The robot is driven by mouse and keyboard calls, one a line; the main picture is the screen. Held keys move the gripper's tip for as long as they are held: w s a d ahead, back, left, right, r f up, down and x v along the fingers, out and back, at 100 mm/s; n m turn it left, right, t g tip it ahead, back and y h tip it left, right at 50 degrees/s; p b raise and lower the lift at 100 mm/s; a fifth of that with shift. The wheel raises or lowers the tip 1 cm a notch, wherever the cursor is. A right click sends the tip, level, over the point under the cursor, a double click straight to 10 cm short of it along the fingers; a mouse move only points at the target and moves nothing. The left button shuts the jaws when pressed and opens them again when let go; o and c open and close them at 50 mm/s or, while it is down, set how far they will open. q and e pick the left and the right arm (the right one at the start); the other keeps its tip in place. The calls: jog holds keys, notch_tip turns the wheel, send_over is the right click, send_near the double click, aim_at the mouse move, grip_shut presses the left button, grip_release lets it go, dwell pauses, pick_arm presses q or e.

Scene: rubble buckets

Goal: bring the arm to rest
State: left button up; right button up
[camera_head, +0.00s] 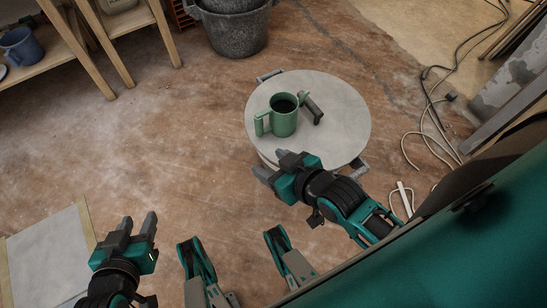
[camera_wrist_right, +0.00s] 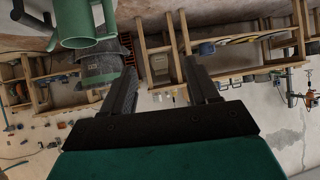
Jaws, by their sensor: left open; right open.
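My right gripper (camera_head: 274,163) is open and empty, just in front of the near edge of a round pale-topped stand (camera_head: 345,122). Its two dark fingers are apart in the right wrist view (camera_wrist_right: 160,80), with nothing between them. My left gripper (camera_head: 137,221) is open and empty, low over the floor at the lower left. A green mug (camera_head: 284,117) stands upright on the stand, beyond my right gripper and apart from it. The mug also shows in the right wrist view (camera_wrist_right: 84,24), at the top left, outside the fingers.
A dark bucket (camera_head: 238,35) stands behind the stand. Wooden shelving (camera_head: 85,50) with a blue mug (camera_head: 20,46) is at the upper left. Cables (camera_head: 430,120) lie on the floor at the right. A pale board (camera_head: 48,255) lies at the lower left. The middle floor is clear.

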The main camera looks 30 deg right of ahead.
jog(key=shift+s+a+r, duration=0.1)
jog(key=shift+s+r, duration=0.05)
jog(key=shift+r, duration=0.05)
pick_arm(q)
jog(key=s+a+r+y+p, duration=0.1)
jog(key=a+r+p, duration=0.2)
jog(key=r+p, duration=0.9)
jog(key=p, duration=0.4)
jog(key=shift+s, duration=0.25)
pick_arm(e)
jog(key=s+d+r, duration=0.1)
jog(key=d+r, duration=0.2)
jog(key=r, duration=0.9)
jog(key=shift+s+d+h, duration=0.15)
jog(key=shift+s+h, duration=0.05)
jog(key=shift+h, duration=0.2)
pick_arm(q)
jog(key=shift+a, duration=0.1)
